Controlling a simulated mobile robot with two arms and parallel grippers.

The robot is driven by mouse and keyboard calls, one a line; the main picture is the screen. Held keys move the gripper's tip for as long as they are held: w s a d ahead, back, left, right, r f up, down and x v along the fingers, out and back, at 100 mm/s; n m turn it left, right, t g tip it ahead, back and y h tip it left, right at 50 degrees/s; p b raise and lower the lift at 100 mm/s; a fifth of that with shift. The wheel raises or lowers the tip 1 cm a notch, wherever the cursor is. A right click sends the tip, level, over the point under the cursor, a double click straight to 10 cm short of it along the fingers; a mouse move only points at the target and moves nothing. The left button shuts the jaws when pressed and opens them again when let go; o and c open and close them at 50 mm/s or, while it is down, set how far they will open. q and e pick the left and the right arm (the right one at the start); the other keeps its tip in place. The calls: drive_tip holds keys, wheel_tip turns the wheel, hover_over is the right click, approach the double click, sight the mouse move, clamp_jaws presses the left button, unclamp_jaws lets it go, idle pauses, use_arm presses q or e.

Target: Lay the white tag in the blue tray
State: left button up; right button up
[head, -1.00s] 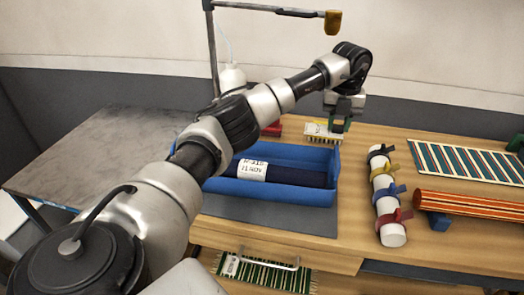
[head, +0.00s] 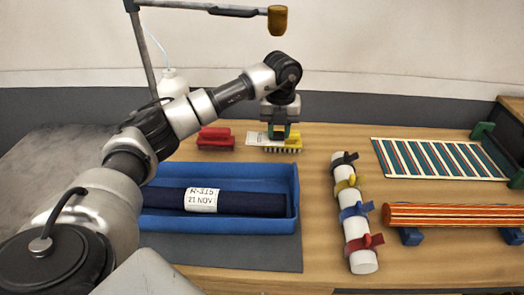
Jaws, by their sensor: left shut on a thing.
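My right gripper is not in view.
A red brush (head: 215,139) stands left of the tag. A white roll (head: 363,260) with coloured clips lies right of the tray. A striped rug (head: 440,160) and an orange striped roll (head: 460,215) lie farther right. A lamp arm (head: 277,20) hangs above.

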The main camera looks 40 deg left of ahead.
sight(267, 144)
use_arm(q)
drive_tip(key=s, duration=0.1)
drive_tip(key=s+f, duration=0.1)
drive_tip(key=s, duration=0.1)
drive_tip(key=s+f+p, duration=0.1)
drive_tip(key=shift+s+a+f, duration=0.15)
drive_tip(key=shift+a+f, duration=0.05)
drive_tip(key=shift+a, duration=0.2)
drive_tip(key=f+p, duration=0.1)
drive_tip(key=f, duration=0.3)
drive_tip(key=shift+s+f, duration=0.2)
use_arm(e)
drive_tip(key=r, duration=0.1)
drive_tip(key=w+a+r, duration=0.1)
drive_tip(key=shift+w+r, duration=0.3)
use_arm(q)
drive_tip(key=shift+f+b, duration=0.35)
drive_tip(key=shift+f, duration=0.3)
drive_tip(key=o, duration=0.9)
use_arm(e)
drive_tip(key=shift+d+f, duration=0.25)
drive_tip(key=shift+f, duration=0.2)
use_arm(q)
drive_tip(key=shift+r, duration=0.15)
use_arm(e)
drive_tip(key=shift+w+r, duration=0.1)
